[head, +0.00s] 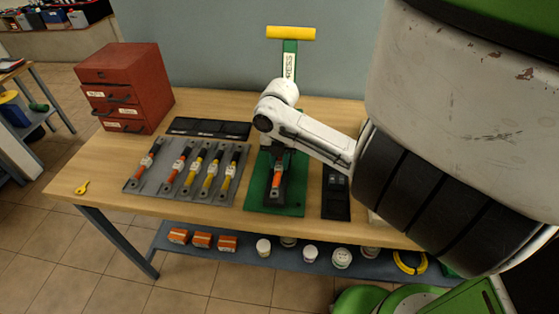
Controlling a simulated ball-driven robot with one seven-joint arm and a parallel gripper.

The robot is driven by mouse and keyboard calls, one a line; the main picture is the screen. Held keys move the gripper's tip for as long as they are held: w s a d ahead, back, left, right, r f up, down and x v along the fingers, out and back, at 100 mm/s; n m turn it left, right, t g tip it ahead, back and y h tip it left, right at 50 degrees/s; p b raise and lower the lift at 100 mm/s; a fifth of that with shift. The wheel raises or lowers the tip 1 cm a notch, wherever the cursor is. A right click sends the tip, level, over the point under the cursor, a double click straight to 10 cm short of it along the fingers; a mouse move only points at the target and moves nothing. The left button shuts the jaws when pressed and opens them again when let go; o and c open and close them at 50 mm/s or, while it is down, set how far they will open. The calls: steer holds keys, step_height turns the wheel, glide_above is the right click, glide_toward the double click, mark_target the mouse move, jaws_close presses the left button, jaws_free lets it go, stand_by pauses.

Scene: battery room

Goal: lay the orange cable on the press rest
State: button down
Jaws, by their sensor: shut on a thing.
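An orange cable (277,177) shows at the green press (299,189), over the dark rest at the middle of its base. The cable's near end points toward the table's front edge. My gripper (279,158) is shut on this cable from above, and my white arm hides the far part of the cable and much of the press. I cannot tell whether the cable touches the rest. The press has an upright green lever with a yellow handle (291,33) behind my arm.
A grey tray (152,188) left of the press holds several orange and yellow cables. A black tray (209,128) lies behind it, and another black tray (336,205) is right of the press. A red drawer cabinet (142,78) stands back left. A yellow piece (82,188) lies front left.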

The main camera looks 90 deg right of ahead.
steer(key=shift+f+b, duration=0.55)
steer(key=shift+b, duration=0.05)
stand_by(0.4)
steer(key=c, duration=0.8)
jaws_free()
steer(key=shift+c, duration=0.2)
steer(key=shift+r, duration=0.1)
step_height(320, 180, up, 11)
